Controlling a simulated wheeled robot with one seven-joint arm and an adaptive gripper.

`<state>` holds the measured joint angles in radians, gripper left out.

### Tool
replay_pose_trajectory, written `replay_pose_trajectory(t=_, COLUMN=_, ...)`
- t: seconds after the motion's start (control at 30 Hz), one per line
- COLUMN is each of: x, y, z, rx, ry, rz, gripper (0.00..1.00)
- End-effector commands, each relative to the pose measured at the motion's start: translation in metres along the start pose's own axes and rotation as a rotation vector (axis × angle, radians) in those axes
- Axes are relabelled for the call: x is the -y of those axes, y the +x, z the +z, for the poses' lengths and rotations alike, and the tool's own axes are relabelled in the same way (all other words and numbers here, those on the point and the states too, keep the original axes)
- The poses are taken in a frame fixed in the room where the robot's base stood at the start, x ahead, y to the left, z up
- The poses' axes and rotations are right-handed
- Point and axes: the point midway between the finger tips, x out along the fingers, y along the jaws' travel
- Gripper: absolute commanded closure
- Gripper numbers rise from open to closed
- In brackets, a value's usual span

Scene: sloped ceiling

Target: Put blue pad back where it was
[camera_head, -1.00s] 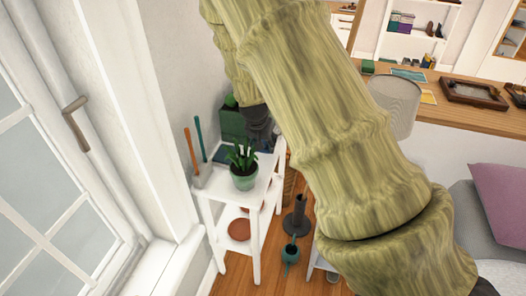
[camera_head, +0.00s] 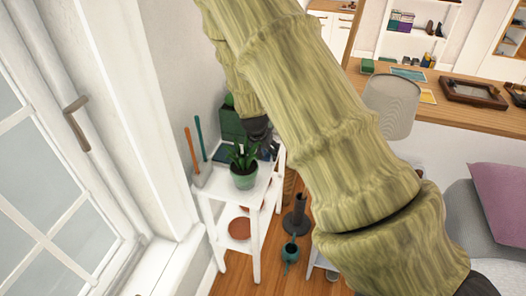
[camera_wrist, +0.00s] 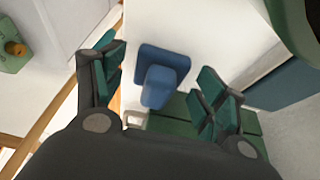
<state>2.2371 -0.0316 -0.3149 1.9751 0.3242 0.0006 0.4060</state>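In the wrist view a blue object, likely the blue pad (camera_wrist: 165,72), shows as a squarish plate with a raised block, on a white surface. My gripper (camera_wrist: 162,88) is open, with one finger to its left and one to its right. Gaps show on both sides, so the fingers do not appear to touch it. In the head view my gripper (camera_head: 264,143) is over the back of the white shelf stand (camera_head: 262,192), behind the potted plant. The blue object is mostly hidden there.
The potted plant (camera_head: 243,172) stands at the front of the shelf top. Hand tools (camera_head: 199,150) stand at its left, and a green box (camera_head: 232,123) is behind. A darker blue flat thing (camera_wrist: 287,82) lies right in the wrist view. A window is at left.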

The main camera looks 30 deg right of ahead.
Motion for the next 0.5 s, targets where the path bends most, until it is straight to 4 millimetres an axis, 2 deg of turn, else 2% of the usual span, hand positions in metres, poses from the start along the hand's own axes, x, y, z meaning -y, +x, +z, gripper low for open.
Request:
replay_pose_trajectory(t=0.33, x=0.000, y=-0.005, z=-0.001, rx=0.000, ry=0.000, rz=0.000, gripper=0.27)
replay_pose_trajectory(t=0.5, x=0.001, y=-0.023, z=-0.001, rx=-0.002, ry=-0.001, rz=-0.001, gripper=0.27)
